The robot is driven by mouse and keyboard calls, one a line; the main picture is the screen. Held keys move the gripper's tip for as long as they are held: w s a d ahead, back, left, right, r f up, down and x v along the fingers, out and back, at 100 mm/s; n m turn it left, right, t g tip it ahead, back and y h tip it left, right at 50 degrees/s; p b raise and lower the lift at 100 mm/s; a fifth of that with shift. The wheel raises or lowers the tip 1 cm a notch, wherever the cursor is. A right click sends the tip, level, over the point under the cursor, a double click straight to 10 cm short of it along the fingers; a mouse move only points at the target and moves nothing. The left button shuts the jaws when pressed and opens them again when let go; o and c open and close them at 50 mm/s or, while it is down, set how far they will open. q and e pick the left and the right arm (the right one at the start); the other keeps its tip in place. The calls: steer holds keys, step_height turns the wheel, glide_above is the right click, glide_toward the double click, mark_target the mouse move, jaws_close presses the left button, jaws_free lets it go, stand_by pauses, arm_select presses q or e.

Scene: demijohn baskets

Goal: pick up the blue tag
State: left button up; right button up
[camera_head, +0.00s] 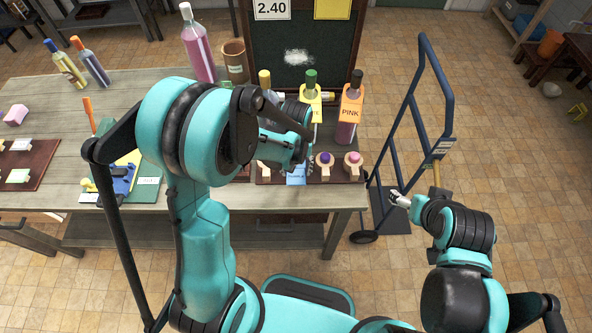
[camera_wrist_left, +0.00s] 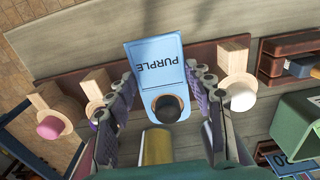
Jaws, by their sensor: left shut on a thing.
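The blue tag (camera_wrist_left: 152,62), lettered PURPLE, lies between the fingers of my left gripper (camera_wrist_left: 160,88) in the left wrist view. The fingers are shut on its two sides. A dark round knob (camera_wrist_left: 168,108) shows at the tag's hole; I cannot tell whether the tag is still around it. In the head view the blue tag (camera_head: 296,177) shows just below my left gripper (camera_head: 300,164), at the peg board. My right gripper (camera_head: 399,199) is away from the table, near the hand truck; its fingers are too small to read.
The peg board (camera_head: 263,176) bears wooden pegs with purple (camera_head: 324,159) and pink (camera_head: 353,158) knobs. Tagged bottles, one marked PINK (camera_head: 351,112), stand behind it. A blue hand truck (camera_head: 413,120) stands right of the table. A green holder (camera_wrist_left: 297,122) is close in the left wrist view.

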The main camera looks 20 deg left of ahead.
mark_target(299, 175)
arm_select(q)
steer(key=shift+r, duration=0.1)
arm_select(e)
steer(key=shift+r, duration=0.1)
arm_select(q)
steer(key=shift+r+p, duration=0.5)
steer(key=shift+p, duration=0.05)
steer(key=r, duration=0.3)
steer(key=d+r+p, duration=0.1)
steer(key=shift+s+d+r, duration=0.1)
steer(key=shift+s+r, duration=0.05)
steer(key=shift+s, duration=0.1)
steer(key=s+d+r+p, duration=0.1)
steer(key=s+d+r, duration=0.3)
steer(key=d, duration=0.5)
step_height(299, 175, up, 2)
steer(key=shift+d, duration=0.3)
arm_select(e)
step_height(299, 175, up, 3)
steer(key=shift+r, duration=0.15)
